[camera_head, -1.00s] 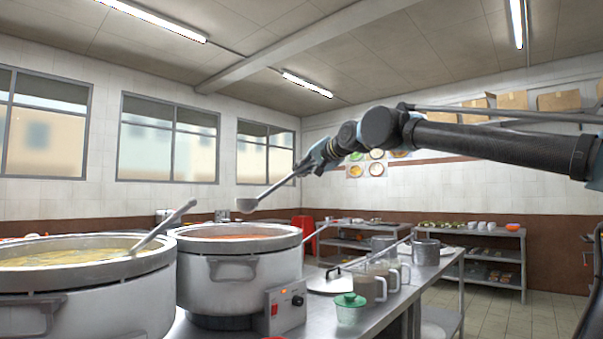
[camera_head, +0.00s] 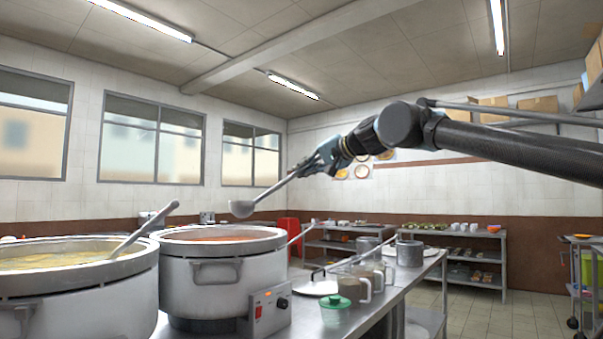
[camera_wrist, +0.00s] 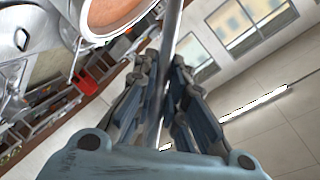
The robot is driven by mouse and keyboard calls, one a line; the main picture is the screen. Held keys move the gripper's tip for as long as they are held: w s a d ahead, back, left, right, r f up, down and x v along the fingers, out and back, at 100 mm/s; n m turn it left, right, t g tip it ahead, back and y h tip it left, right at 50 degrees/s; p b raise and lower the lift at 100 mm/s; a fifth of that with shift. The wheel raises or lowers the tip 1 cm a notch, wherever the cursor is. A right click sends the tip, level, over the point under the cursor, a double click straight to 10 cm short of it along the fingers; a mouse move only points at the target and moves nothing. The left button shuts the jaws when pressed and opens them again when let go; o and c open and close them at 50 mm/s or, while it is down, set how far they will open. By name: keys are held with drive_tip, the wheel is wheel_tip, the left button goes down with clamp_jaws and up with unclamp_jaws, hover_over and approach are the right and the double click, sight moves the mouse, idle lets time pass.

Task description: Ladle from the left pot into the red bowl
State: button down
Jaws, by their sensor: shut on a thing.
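The left pot (camera_head: 85,283) is a large steel stockpot of yellowish congee, cut by the left edge of the head view. Its own ladle (camera_head: 146,227) leans on its rim. My gripper (camera_head: 322,160) is shut on the handle of another ladle (camera_head: 241,209). That ladle's bowl hangs in the air above the right pot (camera_head: 216,272), which holds reddish-orange contents. In the wrist view, the handle (camera_wrist: 170,60) runs between the fingers of my gripper (camera_wrist: 163,80). Whether the ladle holds anything cannot be seen. I cannot make out the red bowl.
A control box (camera_head: 269,307) stands in front of the right pot. Shelves stand behind.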

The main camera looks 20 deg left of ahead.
drive_tip(key=shift+s+d+n+g, duration=0.9)
drive_tip(key=shift+s+d, duration=1.9)
drive_tip(key=shift+d, duration=1.25)
wheel_tip(320, 180, down, 32)
drive_tip(key=shift+a+y, duration=0.15)
drive_tip(key=shift+y, duration=0.25)
drive_tip(key=shift+f, duration=0.8)
drive_tip(key=shift+s+r+m+h, duration=0.1)
drive_tip(key=shift+s+m+h, duration=0.1)
drive_tip(key=shift+m+h, duration=0.75)
drive_tip(key=shift+s+m+h, duration=0.2)
drive_tip(key=shift+m+h, duration=0.65)
drive_tip(key=shift+m, duration=0.2)
